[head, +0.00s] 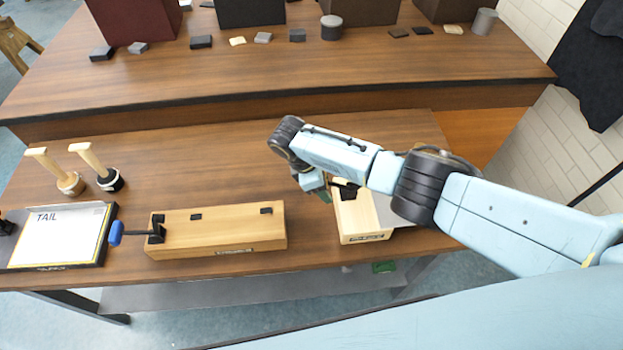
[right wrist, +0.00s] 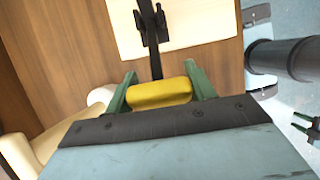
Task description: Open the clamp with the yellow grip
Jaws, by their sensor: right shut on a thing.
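The yellow grip (right wrist: 160,93) lies between the green fingers of my right gripper (right wrist: 158,88) in the right wrist view, and the gripper is shut on it. A black clamp lever (right wrist: 153,35) runs from the grip to a pale wooden bodyframe (right wrist: 195,22). In the head view my right gripper (head: 318,184) is at the left side of that wooden bodyframe (head: 360,218); the yellow grip is hidden there. The black clamp (head: 346,190) shows partly on the bodyframe, behind my arm.
Another wooden bodyframe (head: 215,230) has a clamp with a blue grip (head: 116,232) at its left end. A TAIL board (head: 58,236) and two wooden-handled stamps (head: 70,183) are farther left. A raised shelf (head: 250,85) with boxes stands behind. The table between is clear.

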